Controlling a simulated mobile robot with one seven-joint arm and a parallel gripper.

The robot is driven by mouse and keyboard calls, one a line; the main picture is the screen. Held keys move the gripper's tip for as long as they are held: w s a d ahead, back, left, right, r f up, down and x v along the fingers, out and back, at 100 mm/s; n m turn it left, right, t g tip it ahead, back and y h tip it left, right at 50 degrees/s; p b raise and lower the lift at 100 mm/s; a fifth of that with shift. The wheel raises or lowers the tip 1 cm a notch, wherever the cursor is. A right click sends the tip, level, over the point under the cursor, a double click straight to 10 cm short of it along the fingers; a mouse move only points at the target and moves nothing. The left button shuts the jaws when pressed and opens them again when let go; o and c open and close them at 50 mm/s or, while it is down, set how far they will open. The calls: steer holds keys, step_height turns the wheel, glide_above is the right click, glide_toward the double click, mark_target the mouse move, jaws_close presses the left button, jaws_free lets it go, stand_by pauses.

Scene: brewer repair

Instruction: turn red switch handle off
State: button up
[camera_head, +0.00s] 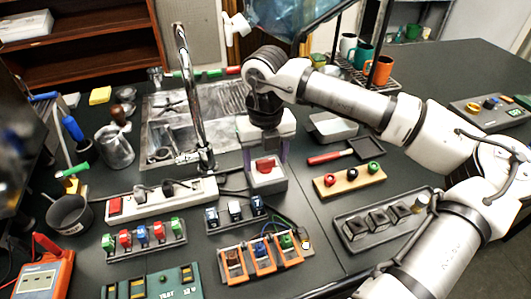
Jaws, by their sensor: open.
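My gripper (265,154) points down at the middle of the bench, its jaws open. Just below it is a white block (267,184) with a red switch handle (265,165) on top. The handle shows between two greyish uprights that look like my fingers. I cannot tell whether they touch it or whether the handle is up or down.
A metal sink with a tall faucet (192,90) stands behind left. Close around are orange-framed switches (262,258), blue-and-white switches (235,211), a wooden board with knobs (349,180), a red-handled tool (325,157) and a dark tray (383,222).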

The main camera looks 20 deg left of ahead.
steer(key=shift+f, duration=0.1)
steer(key=c, duration=1)
